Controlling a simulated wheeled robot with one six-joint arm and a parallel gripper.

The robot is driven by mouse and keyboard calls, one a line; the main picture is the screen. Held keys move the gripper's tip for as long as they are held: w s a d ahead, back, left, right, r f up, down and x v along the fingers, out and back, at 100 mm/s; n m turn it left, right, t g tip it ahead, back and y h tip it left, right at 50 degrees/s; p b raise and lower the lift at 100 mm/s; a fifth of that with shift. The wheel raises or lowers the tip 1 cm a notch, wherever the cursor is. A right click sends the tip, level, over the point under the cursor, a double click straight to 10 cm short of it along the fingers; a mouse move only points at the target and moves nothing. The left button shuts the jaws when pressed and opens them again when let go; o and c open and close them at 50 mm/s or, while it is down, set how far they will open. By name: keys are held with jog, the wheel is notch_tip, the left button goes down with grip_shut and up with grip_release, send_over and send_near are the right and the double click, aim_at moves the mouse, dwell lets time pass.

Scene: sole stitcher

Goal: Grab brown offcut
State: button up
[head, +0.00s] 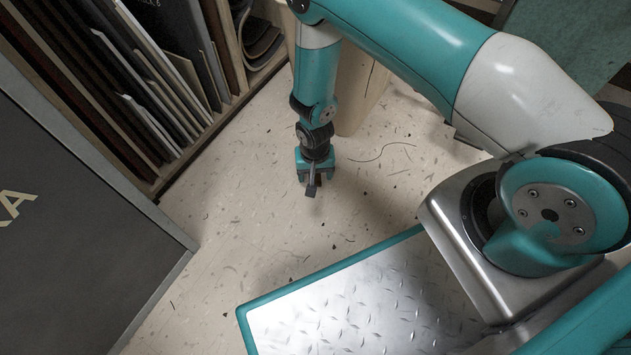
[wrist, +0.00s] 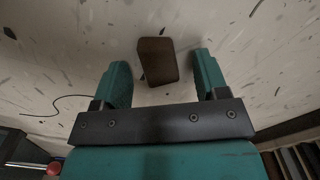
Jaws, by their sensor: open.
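The brown offcut (wrist: 157,61) is a small dark brown block lying on the speckled floor. In the wrist view it sits between and slightly beyond the two teal fingers of my gripper (wrist: 163,80), with a gap on each side. My gripper is open and empty. In the head view my gripper (head: 310,178) points down over the floor near the shelf, and I cannot clearly make out the offcut there.
A wooden rack (head: 228,97) holding dark sheets stands at the upper left. A dark panel (head: 70,220) with pale letters fills the left. The floor (head: 235,245) is open around my gripper, with thin threads and small scraps. A beige bin-like object (head: 357,90) stands behind my gripper.

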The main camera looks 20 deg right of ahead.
jog(key=shift+f, duration=0.2)
jog(key=c, duration=1)
